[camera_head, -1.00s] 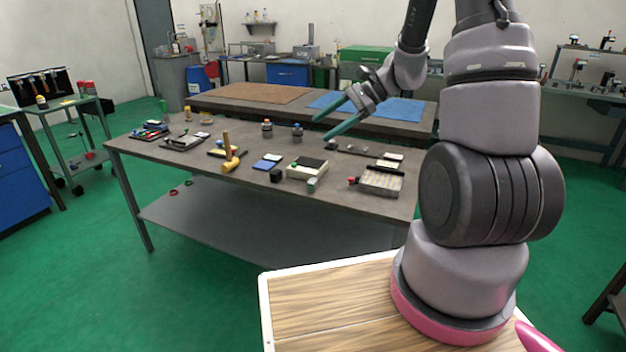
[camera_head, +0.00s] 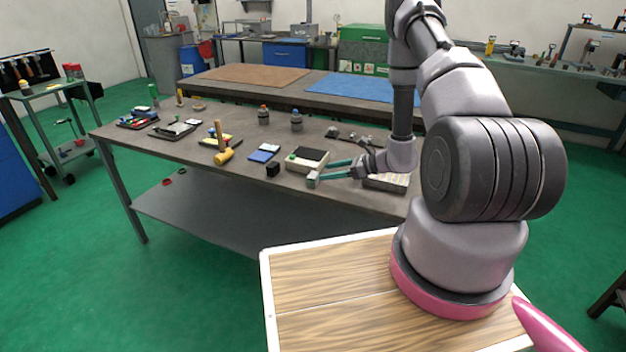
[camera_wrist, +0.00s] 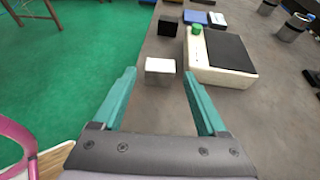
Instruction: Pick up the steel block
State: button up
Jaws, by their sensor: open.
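The steel block (camera_head: 312,181) is a small light grey block near the front edge of the table. In the wrist view the steel block (camera_wrist: 160,66) lies ahead of my fingertips, roughly centred between their lines. My gripper (camera_head: 322,173) is at the block with its two teal fingers pointing left. In the wrist view my gripper (camera_wrist: 160,76) is open, one finger to each side, with nothing held. I cannot tell whether a finger touches the block.
A white box with a dark top and green knob (camera_wrist: 222,52) stands close to the right of the block. A black cube (camera_wrist: 168,26) sits just beyond it. The table edge (camera_wrist: 134,62) is close on the left.

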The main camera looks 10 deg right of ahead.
aim_at(314, 175)
jog(key=x, duration=0.6)
jog(key=shift+w+a+f, duration=0.2)
jog(key=shift+a+f, duration=0.05)
jog(key=shift+f, duration=0.05)
grip_shut()
